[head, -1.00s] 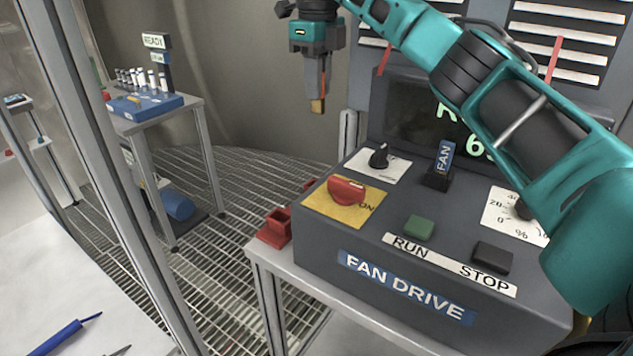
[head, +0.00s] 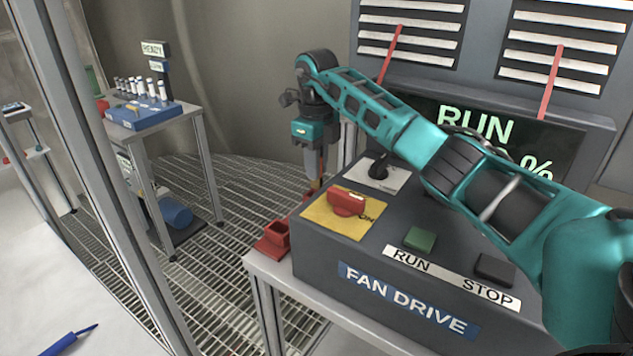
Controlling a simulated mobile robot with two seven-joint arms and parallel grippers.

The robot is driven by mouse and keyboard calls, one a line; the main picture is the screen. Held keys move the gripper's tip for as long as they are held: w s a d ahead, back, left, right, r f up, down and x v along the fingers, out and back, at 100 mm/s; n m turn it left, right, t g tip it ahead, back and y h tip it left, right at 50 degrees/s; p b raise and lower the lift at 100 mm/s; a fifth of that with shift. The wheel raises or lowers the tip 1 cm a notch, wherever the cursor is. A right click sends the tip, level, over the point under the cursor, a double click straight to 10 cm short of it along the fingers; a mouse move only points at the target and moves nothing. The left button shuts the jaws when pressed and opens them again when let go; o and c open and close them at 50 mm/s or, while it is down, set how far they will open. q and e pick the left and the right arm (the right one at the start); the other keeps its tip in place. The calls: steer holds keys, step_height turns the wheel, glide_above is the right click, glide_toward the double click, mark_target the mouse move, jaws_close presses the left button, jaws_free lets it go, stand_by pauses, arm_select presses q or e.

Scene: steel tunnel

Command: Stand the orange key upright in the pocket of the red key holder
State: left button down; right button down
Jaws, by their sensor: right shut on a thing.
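The red key holder (head: 274,239) stands at the left corner of the grey bench, beside the fan drive box. Its pocket opens upward. My right gripper (head: 317,174) points down behind the box's far left edge, above and to the right of the holder in the picture. It is shut on the orange key (head: 316,184); only a small part of the key shows below the fingertips. The key is apart from the holder. My left gripper is not in view.
The fan drive box (head: 400,300) carries a red rotary switch (head: 346,201), a green button (head: 420,238), a dark button (head: 495,268) and a black knob (head: 379,167). A metal post (head: 100,170) stands at left. A side table (head: 180,112) holds several vials.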

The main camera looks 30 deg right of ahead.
mark_target(316, 188)
step_height(316, 188, down, 4)
steer(key=shift+f, duration=0.25)
steer(key=c, duration=1.1)
jaws_free()
steer(key=shift+f, duration=0.1)
step_height(316, 188, up, 12)
steer(key=shift+r, duration=0.15)
